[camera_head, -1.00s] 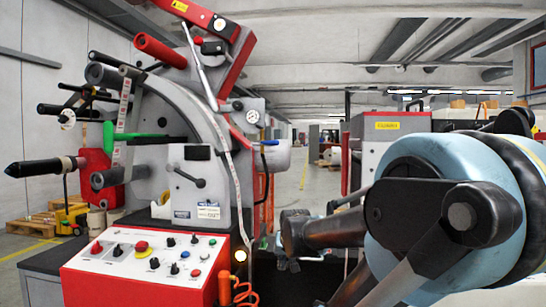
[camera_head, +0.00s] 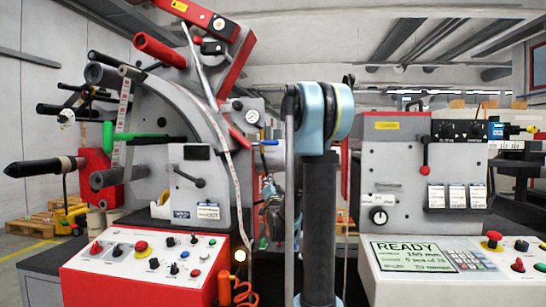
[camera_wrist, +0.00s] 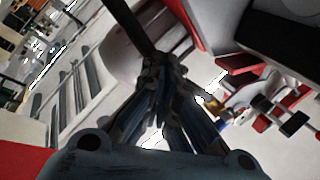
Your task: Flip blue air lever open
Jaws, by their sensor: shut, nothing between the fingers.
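The blue air lever (camera_head: 269,142) is a small blue bar beside the pressure gauge on the right side of the left machine. In the wrist view, a small blue piece (camera_wrist: 222,124) beside a brass-coloured fitting lies right of my fingers; it may be the same lever. The fingers appear apart from the lever.
The round gauge (camera_head: 252,117) and a white paper web (camera_head: 232,150) are close to the lever. A red control box (camera_head: 150,262) stands front left, with an orange coiled cord (camera_head: 243,292) beside it. A second machine with a display (camera_head: 420,257) stands at right.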

